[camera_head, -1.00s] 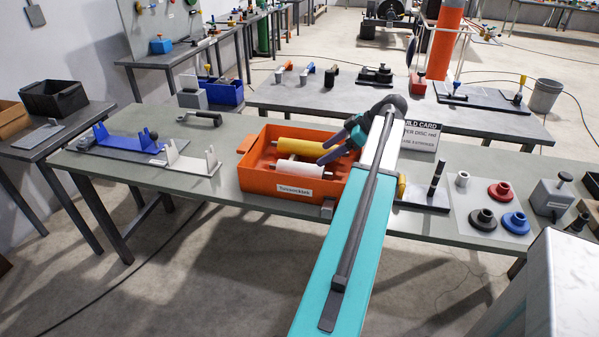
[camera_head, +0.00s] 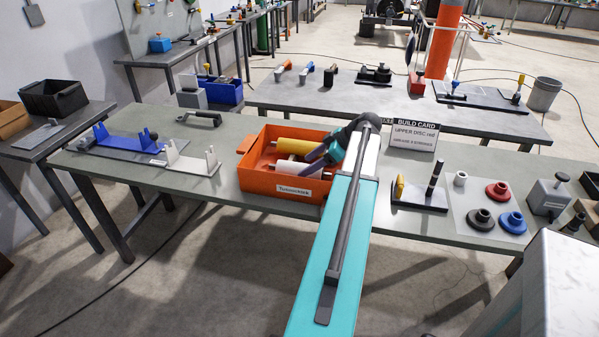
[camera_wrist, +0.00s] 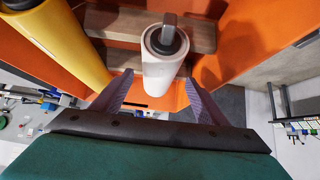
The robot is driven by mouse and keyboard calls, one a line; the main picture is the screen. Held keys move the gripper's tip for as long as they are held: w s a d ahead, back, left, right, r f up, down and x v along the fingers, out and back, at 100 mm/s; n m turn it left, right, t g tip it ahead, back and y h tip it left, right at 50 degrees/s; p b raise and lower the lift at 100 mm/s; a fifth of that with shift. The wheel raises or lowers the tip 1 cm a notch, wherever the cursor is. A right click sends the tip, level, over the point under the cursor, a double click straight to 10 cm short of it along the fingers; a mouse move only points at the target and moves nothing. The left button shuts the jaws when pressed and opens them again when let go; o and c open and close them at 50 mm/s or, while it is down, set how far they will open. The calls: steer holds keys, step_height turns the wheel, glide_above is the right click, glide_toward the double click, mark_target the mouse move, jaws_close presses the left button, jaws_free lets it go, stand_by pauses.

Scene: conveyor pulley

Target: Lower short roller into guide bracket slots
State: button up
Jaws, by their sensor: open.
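The orange bin (camera_head: 268,183) on the workbench holds a yellow roller (camera_head: 293,146) and a shorter white roller (camera_head: 291,170). My gripper (camera_head: 318,160) reaches into the bin from the right. In the wrist view my open gripper (camera_wrist: 163,95) has one finger on each side of the white roller (camera_wrist: 163,72), whose grey shaft end points up in that picture. Contact cannot be told. The yellow roller (camera_wrist: 68,38) lies to the left there. On the bench left of the bin are a white bracket (camera_head: 188,163) and a blue bracket (camera_head: 120,143), each with upright ends.
A black handled tool (camera_head: 203,117) lies behind the brackets. A build card (camera_head: 414,134) stands right of my arm, with a black stand (camera_head: 420,196) and several coloured flanged parts, such as a red one (camera_head: 498,192). Bench space between white bracket and bin is narrow.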

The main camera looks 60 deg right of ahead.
mark_target(305, 165)
steer(key=shift+w, duration=0.1)
steer(key=shift+p+x, duration=0.95)
steer(key=shift+x, duration=1.55)
steer(key=shift+f, duration=0.15)
jaws_close()
